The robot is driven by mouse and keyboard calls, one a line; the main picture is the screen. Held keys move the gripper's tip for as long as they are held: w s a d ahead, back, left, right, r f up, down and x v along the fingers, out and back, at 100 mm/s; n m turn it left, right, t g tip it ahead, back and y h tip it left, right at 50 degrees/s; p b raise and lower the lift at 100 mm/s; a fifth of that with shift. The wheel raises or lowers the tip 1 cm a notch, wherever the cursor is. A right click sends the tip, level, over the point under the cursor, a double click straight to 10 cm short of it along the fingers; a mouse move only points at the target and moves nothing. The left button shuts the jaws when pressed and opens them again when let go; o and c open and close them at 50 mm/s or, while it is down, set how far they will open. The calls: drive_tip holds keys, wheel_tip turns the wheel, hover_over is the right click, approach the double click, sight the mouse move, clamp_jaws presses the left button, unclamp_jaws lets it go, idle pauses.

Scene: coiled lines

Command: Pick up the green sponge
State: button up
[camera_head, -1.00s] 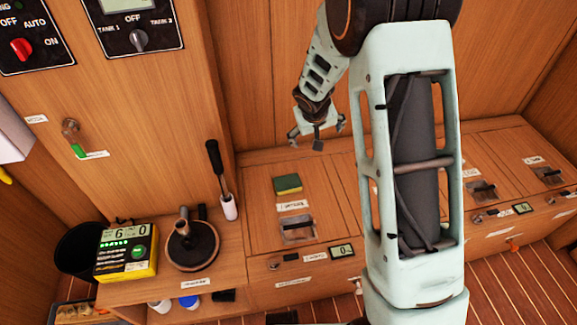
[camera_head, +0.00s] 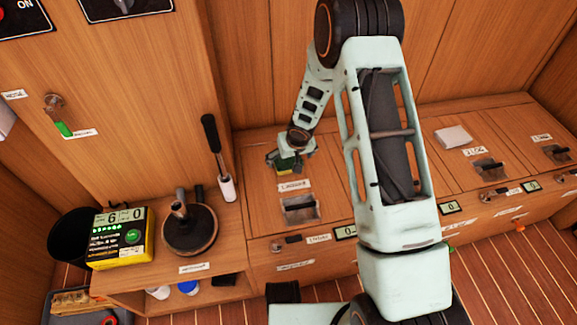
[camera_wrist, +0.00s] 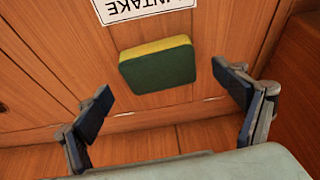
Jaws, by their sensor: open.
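The green sponge (camera_wrist: 158,70) with a yellow layer lies on the wooden locker lid, below a label in the wrist view. In the head view the sponge (camera_head: 284,167) is mostly hidden behind my gripper (camera_head: 291,152). In the wrist view my gripper (camera_wrist: 172,96) is open, with one dark finger pad to each side. The sponge sits between the pads' lines, a little ahead of the fingertips, and I see no contact. The gripper is empty.
A metal latch (camera_head: 299,208) is set in the lid in front of the sponge. A pale pad (camera_head: 453,137) lies on the lid farther right.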

drive_tip(key=x, duration=0.2)
drive_tip(key=shift+w+f, duration=0.1)
drive_tip(key=shift+f, duration=0.3)
drive_tip(key=c, duration=0.8)
drive_tip(key=shift+r, duration=0.5)
wheel_tip(320, 180, up, 2)
drive_tip(key=shift+p, duration=0.75)
drive_tip(key=s+d+r+p, duration=0.2)
drive_tip(key=s+d+r, duration=0.3)
drive_tip(key=s+r, duration=0.5)
drive_tip(key=s, duration=0.3)
drive_tip(key=shift+d, duration=0.15)
